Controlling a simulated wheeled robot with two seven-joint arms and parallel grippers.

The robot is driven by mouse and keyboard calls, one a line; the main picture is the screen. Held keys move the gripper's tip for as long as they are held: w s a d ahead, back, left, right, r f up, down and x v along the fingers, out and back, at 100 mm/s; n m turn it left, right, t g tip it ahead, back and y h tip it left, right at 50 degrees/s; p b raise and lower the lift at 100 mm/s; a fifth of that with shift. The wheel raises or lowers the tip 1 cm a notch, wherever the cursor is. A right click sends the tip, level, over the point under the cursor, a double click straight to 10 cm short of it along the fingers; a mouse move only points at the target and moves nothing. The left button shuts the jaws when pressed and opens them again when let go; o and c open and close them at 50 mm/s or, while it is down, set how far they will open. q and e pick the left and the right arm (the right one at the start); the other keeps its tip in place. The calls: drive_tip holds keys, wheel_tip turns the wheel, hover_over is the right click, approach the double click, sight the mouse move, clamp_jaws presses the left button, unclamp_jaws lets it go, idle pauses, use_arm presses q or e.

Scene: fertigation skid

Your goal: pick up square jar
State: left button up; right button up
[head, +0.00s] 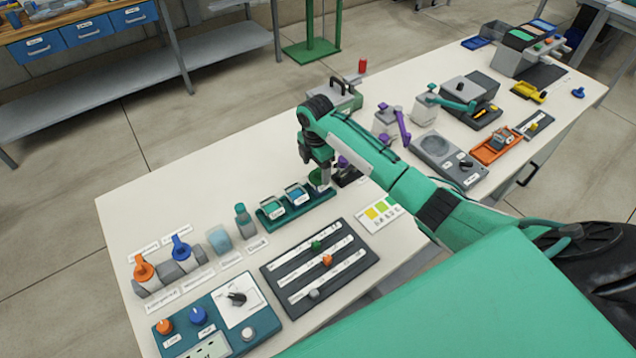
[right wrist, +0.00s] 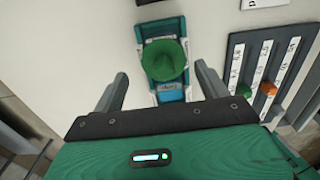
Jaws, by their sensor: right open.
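A pale blue square-sided jar (head: 220,239) stands upright on the white table in the head view, left of a green bottle (head: 243,219). Square teal containers with pale labels, such as one (head: 295,194), sit in a dark green rack (head: 268,224) to their right. I cannot read the labels. My right gripper (head: 319,176) is above the rack's right end, away from the pale blue jar. In the right wrist view its open, empty fingers (right wrist: 160,88) straddle the rack line, with a round green piece (right wrist: 165,60) ahead between them. My left gripper is out of view.
A dark slider panel (head: 284,268) lies in front of the rack; it also shows in the right wrist view (right wrist: 246,60). Orange and blue valves (head: 181,248) stand at the left. A colour card (head: 380,213) lies nearby.

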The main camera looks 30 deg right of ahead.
sight(319, 178)
drive_tip(key=shift+f, duration=0.3)
drive_tip(key=shift+s+d+f+p, duration=0.15)
drive_tip(key=shift+s+f+p, duration=0.1)
drive_tip(key=shift+f+p, duration=0.4)
wheel_tip(319, 178, down, 4)
drive_tip(key=shift+d+r+p, duration=0.15)
drive_tip(key=shift+r+p, duration=0.05)
drive_tip(key=shift+p, duration=0.1)
drive_tip(key=shift+f, duration=0.15)
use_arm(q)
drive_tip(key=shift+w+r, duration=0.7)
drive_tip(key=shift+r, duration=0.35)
use_arm(e)
drive_tip(key=c, duration=0.8)
